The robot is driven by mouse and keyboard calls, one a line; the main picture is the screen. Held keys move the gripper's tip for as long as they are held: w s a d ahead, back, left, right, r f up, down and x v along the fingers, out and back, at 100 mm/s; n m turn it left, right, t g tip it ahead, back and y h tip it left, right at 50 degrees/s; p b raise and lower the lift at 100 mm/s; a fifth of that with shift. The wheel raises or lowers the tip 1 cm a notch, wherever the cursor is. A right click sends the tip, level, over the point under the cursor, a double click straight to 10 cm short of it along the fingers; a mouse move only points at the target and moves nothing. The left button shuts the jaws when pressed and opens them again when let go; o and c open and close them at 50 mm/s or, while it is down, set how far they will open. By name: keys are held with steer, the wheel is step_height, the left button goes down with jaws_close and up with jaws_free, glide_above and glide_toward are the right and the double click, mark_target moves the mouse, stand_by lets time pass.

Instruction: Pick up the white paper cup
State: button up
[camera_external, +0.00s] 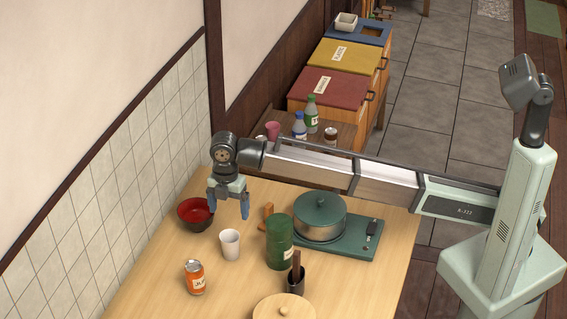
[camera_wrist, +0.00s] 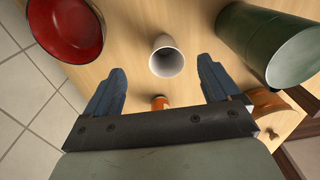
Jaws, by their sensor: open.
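The white paper cup (camera_external: 230,244) stands upright on the wooden table, between the red bowl and the green canister. In the wrist view the cup (camera_wrist: 166,58) shows ahead of my fingers, near the middle, with its open top facing the camera. My gripper (camera_external: 229,207) is open and empty, above the table and up and slightly left of the cup in the external view. In the wrist view its two blue fingers (camera_wrist: 160,88) are spread wide, with the cup apart from both.
A red bowl (camera_external: 195,214) sits left of the cup. A green canister (camera_external: 280,243) stands close on its right. An orange can (camera_external: 195,277), a dark holder (camera_external: 296,281) and a pot (camera_external: 319,215) on a green burner are also on the table. A tiled wall borders the left side.

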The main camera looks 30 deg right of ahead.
mark_target(230, 237)
steer(key=s, duration=0.1)
steer(key=s+a, duration=0.1)
steer(key=s, duration=0.1)
steer(key=shift+a+r, duration=0.25)
steer(key=shift+r, duration=0.15)
step_height(230, 237, down, 8)
steer(key=shift+w+f, duration=0.1)
steer(key=shift+f, duration=0.05)
steer(key=shift+w+f, duration=0.2)
steer(key=shift+f, duration=2.5)
steer(key=shift+c, duration=0.4)
steer(key=c, duration=1)
